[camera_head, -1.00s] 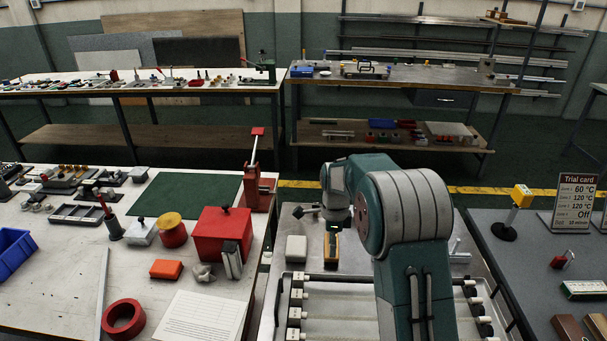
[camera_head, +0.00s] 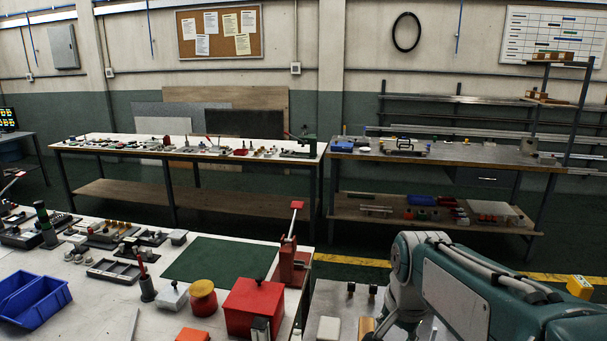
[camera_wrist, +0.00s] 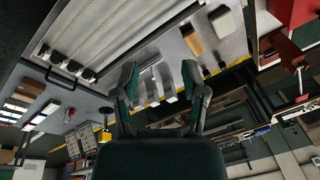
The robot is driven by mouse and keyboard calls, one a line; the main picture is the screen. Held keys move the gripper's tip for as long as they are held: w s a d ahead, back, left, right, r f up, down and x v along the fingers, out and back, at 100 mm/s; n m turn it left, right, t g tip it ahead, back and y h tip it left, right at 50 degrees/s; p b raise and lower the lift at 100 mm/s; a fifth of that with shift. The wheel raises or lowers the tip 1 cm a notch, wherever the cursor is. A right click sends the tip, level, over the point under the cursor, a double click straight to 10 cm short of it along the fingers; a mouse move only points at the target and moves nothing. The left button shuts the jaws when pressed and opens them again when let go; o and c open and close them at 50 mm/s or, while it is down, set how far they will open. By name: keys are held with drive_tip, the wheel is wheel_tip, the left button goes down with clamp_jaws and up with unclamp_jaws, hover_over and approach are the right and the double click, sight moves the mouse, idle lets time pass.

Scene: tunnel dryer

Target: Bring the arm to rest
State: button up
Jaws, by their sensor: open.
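My arm shows at the lower right of the head view, a teal and grey link with pale joints, in front of the metal table beside the white-topped bench (camera_head: 100,310). My gripper (camera_wrist: 160,82) shows in the wrist view with its two dark green fingers spread apart. Nothing is between the fingers. They are seen against a grey surface with small metal pieces (camera_wrist: 157,85), and I cannot tell how far off it is. In the head view my gripper is out of sight or hidden.
A red box (camera_head: 252,308), a red lever press (camera_head: 291,262) and a blue bin (camera_head: 34,300) stand on the near bench. A floor gap separates the near bench from the back tables (camera_head: 190,150).

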drive_tip(key=s+n+t, duration=0.3)
drive_tip(key=s+n, duration=0.5)
drive_tip(key=s, duration=0.6)
drive_tip(key=shift+r+n, duration=0.3)
drive_tip(key=shift+r, duration=0.15)
drive_tip(key=shift+s+d, duration=0.1)
